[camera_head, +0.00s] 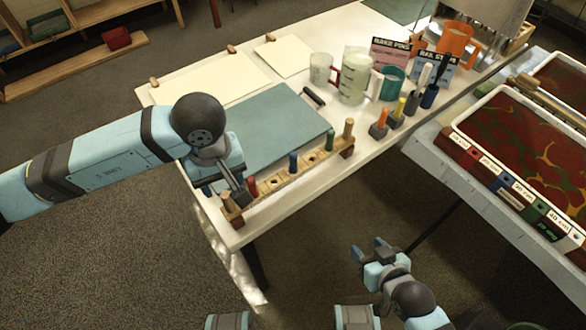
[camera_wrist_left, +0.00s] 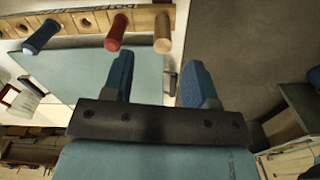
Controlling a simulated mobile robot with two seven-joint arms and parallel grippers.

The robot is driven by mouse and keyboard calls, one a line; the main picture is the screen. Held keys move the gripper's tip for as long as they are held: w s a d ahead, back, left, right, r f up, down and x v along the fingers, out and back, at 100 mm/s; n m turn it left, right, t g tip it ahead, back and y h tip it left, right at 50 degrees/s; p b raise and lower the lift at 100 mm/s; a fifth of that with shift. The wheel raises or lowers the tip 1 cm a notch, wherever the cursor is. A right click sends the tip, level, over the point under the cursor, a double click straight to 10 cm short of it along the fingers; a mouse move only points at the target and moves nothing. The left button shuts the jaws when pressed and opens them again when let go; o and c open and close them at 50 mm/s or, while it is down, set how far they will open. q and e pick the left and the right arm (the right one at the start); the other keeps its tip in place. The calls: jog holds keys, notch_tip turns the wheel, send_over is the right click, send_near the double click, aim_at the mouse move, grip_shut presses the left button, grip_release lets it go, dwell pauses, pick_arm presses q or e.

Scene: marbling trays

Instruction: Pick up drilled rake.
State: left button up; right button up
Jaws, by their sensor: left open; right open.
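A long wooden bar with drilled holes (camera_head: 310,163) lies along the near edge of the white table. A pale wooden post stands at each end. Red (camera_head: 252,187), blue (camera_head: 293,162) and green (camera_head: 330,140) pegs stand along it. My left gripper (camera_head: 236,186) is at the bar's left end, close to the end post (camera_head: 231,208). In the left wrist view its two blue fingers (camera_wrist_left: 158,78) are apart with nothing between them. The end post (camera_wrist_left: 162,32) and red peg (camera_wrist_left: 117,32) show beyond the fingertips. My right gripper (camera_head: 370,255) is open and empty, away from the table.
A blue-green sheet (camera_head: 260,128) lies behind the bar. Measuring cups (camera_head: 355,75), an orange mug (camera_head: 455,40) and several upright tools (camera_head: 398,112) stand to the right. A marbling tray (camera_head: 462,140) stands at the far right. Open floor lies in front of the table.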

aim_at(227, 198)
pick_arm(q)
jog(key=f, duration=0.7)
jog(key=shift+a+f, duration=0.1)
jog(key=shift+a, duration=0.1)
grip_shut()
